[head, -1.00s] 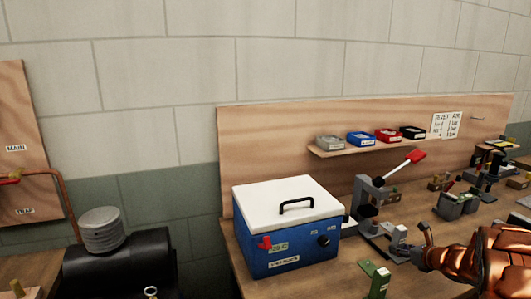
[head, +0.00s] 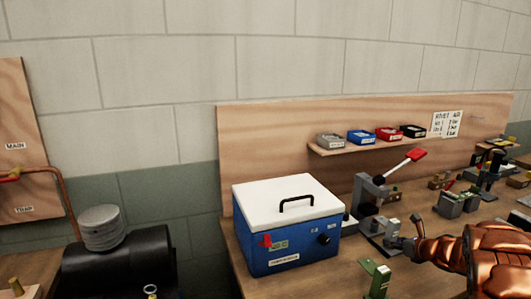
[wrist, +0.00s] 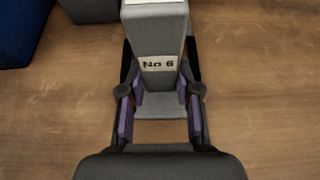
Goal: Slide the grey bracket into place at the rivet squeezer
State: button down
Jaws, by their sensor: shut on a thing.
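The rivet squeezer (head: 369,193) stands on the bench as a grey frame with a raised red-tipped lever. My gripper (head: 401,243) is low over the bench at the squeezer's base, reaching in from the right. It is shut on the grey bracket, whose flat grey part (wrist: 160,104) shows between the purple finger pads in the wrist view. A grey upright face with a "No 6" label (wrist: 158,65) rises just beyond the pads. I cannot tell whether it belongs to the bracket or the squeezer, nor whether the bracket is fully seated.
A blue box with a white lid (head: 290,225) stands left of the squeezer. A green bracket-like piece (head: 376,278) is on the bench in front. Other grey tools (head: 458,201) stand to the right. A shelf (head: 375,146) with small boxes hangs behind.

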aim_at(398, 225)
jog(key=shift+w+a, duration=0.25)
jog(key=shift+w, duration=0.4)
jog(key=shift+w+a, duration=0.25)
jog(key=shift+w, duration=0.4)
jog(key=c, duration=0.9)
grip_release()
jog(key=shift+s+d+r, duration=0.15)
jog(key=shift+s+r, duration=0.3)
jog(key=shift+r, duration=0.7)
jog(key=shift+s+d+r, duration=0.2)
jog(key=shift+s+r, duration=0.3)
jog(key=shift+r, duration=0.7)
jog(key=shift+s+d+r, duration=0.15)
jog(key=shift+s+r, duration=0.3)
jog(key=shift+r, duration=0.7)
